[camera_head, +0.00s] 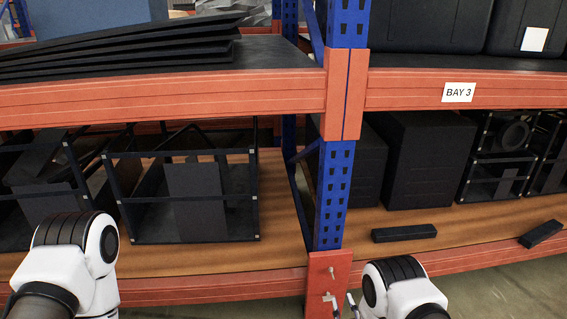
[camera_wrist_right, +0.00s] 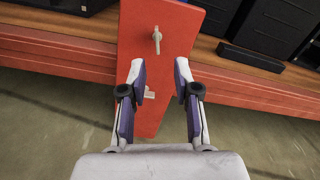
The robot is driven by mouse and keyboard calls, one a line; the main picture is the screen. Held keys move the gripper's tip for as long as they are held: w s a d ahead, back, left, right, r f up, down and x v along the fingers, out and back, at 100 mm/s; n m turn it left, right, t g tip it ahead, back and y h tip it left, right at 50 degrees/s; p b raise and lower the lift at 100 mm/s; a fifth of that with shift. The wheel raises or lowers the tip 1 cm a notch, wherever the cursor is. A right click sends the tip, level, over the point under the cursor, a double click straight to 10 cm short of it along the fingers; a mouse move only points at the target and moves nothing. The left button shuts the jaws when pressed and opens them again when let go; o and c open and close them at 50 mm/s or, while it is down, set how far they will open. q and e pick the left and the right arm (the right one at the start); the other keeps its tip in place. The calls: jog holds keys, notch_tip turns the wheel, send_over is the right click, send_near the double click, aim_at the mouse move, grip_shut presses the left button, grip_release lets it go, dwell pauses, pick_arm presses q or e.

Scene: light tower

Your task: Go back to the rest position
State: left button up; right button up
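My right gripper (camera_wrist_right: 160,76) is open and empty in the right wrist view. Its two fingers stand apart in front of a red panel (camera_wrist_right: 148,112). A small metal lever or key (camera_wrist_right: 156,38) sticks out of the panel just beyond the fingertips, apart from them. In the head view the fingertips of the right gripper (camera_head: 343,305) show at the bottom, by the red panel (camera_head: 318,270) at the foot of the blue post (camera_head: 334,195). My left arm comes in at the lower left of the head view, but its gripper is out of view.
Orange shelf beams (camera_head: 160,98) run across, with a BAY 3 label (camera_head: 458,92). Black frame crates (camera_head: 190,195) and black cases (camera_head: 425,160) stand on the lower shelf. A black bar (camera_head: 404,233) lies near its edge. Bare floor (camera_head: 485,300) shows at lower right.

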notch_tip(320, 180, up, 4)
jog(key=d, duration=0.3)
jog(key=s+f+n+g, duration=0.4)
jog(key=s+n+g, duration=0.5)
jog(key=s+n, duration=0.75)
jog(key=s+f+n+g, duration=0.3)
jog(key=s+n+g, duration=0.6)
jog(key=s+n, duration=0.75)
notch_tip(320, 180, up, 31)
jog(key=s+m+p, duration=0.1)
jog(key=p, duration=3)
jog(key=shift+s+d+h+p, duration=0.15)
jog(key=shift+d+h+p, duration=0.2)
jog(key=shift+d, duration=0.1)
